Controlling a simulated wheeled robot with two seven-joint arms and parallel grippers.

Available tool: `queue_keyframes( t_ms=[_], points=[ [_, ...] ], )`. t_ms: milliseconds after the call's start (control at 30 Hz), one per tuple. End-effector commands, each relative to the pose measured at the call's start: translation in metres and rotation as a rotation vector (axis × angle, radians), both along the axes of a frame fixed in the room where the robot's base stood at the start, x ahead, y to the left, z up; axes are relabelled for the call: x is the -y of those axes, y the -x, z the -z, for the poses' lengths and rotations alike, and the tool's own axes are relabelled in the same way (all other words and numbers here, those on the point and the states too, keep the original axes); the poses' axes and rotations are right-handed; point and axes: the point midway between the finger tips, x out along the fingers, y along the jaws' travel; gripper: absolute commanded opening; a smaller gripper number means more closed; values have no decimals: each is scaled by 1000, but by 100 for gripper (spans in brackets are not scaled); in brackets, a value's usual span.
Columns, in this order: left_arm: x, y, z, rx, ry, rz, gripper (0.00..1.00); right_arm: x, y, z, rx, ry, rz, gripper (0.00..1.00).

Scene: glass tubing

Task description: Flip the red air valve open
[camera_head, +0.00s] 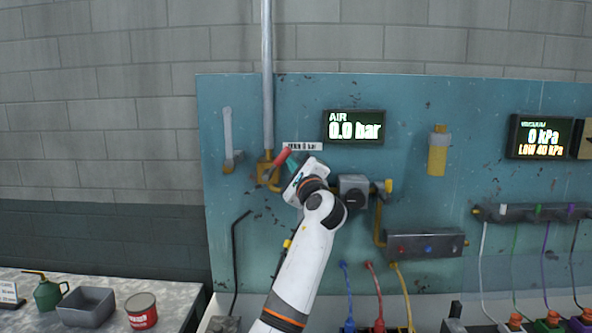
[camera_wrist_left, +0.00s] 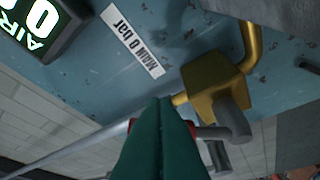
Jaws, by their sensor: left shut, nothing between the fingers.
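The red air valve handle (camera_head: 282,157) sticks up and to the right from the brass valve body (camera_head: 264,172) at the foot of the vertical grey pipe. In the left wrist view the brass body (camera_wrist_left: 213,84) is close, and a bit of the red handle (camera_wrist_left: 207,132) shows beside my fingers, mostly hidden. My left gripper (camera_head: 291,163) is shut and empty, its green fingertips beside the handle. In the wrist view the closed fingers (camera_wrist_left: 166,108) overlap the handle; I cannot tell whether they touch it. My right gripper is out of view.
A grey regulator (camera_head: 353,188) and a manifold (camera_head: 425,245) sit to the right on the blue panel (camera_head: 240,110). A bench with an oil can (camera_head: 48,294) stands lower left.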

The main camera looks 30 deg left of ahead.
Motion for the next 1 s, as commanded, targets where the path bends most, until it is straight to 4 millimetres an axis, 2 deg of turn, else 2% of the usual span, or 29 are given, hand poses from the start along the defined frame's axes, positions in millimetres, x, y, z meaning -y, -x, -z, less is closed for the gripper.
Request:
queue_keyframes(
  t_ms=[100, 400, 700, 1000],
  points=[
    [-4, 2, -12, 60, 97, 0, 0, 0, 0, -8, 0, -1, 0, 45],
    [-16, 10, -27, 199, 325, 0, 0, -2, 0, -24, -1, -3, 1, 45],
    [-26, 16, -34, 297, 483, 0, 0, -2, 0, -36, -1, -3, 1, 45],
    [-31, 19, -35, 339, 552, 0, 0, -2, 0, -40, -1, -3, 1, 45]
  ],
)
